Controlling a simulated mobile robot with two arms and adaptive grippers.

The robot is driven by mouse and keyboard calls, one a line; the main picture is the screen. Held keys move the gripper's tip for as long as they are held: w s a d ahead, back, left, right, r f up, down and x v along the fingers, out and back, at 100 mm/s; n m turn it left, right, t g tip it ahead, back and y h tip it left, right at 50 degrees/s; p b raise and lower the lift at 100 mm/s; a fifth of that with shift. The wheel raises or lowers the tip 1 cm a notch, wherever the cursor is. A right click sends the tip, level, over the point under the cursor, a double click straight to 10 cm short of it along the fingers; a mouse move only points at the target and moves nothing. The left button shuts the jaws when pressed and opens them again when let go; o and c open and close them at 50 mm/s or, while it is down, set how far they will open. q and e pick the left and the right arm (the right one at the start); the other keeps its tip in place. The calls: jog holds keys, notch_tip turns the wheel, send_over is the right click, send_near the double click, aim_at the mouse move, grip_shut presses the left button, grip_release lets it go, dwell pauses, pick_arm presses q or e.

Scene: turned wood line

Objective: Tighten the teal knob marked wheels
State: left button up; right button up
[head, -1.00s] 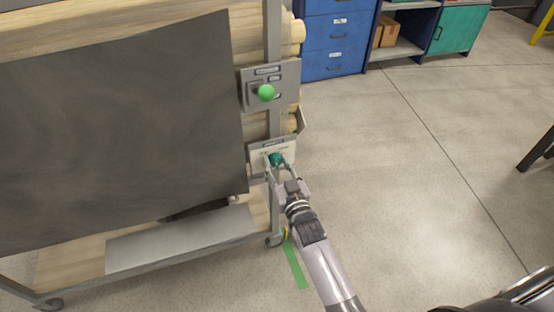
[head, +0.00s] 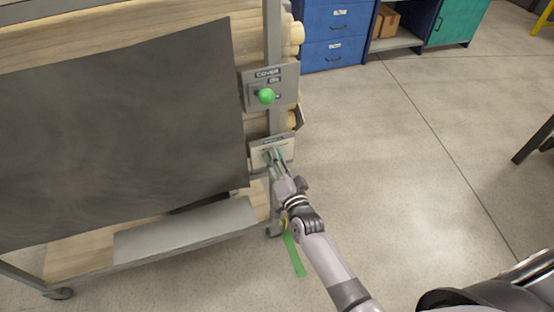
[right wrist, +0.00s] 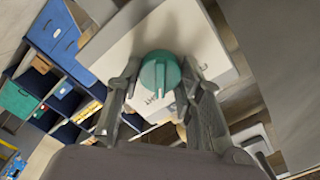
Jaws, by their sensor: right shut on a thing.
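The teal knob (right wrist: 160,72) is round with a raised grip bar and sits on a pale plate (right wrist: 196,38) in the right wrist view. In the head view the plate (head: 262,154) is on the rack's corner post, below the green knob. My right gripper (head: 276,158) is at the plate and mostly covers the teal knob there. In the right wrist view my right gripper (right wrist: 158,82) has one finger on each side of the knob and is shut on it. The label on the plate is only partly readable. My left gripper is not in view.
A green ball knob (head: 266,96) on a panel labelled COVER (head: 250,88) is just above. A dark sheet (head: 120,130) covers the rack's side. Blue drawers (head: 336,36) stand behind. The floor (head: 400,170) to the right is clear.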

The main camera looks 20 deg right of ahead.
jog(key=shift+f+m, duration=0.1)
jog(key=shift+m, duration=0.5)
jog(key=o, duration=1.2)
jog(key=shift+c, duration=0.2)
jog(key=s, duration=1.2)
jog(key=shift+d, duration=0.2)
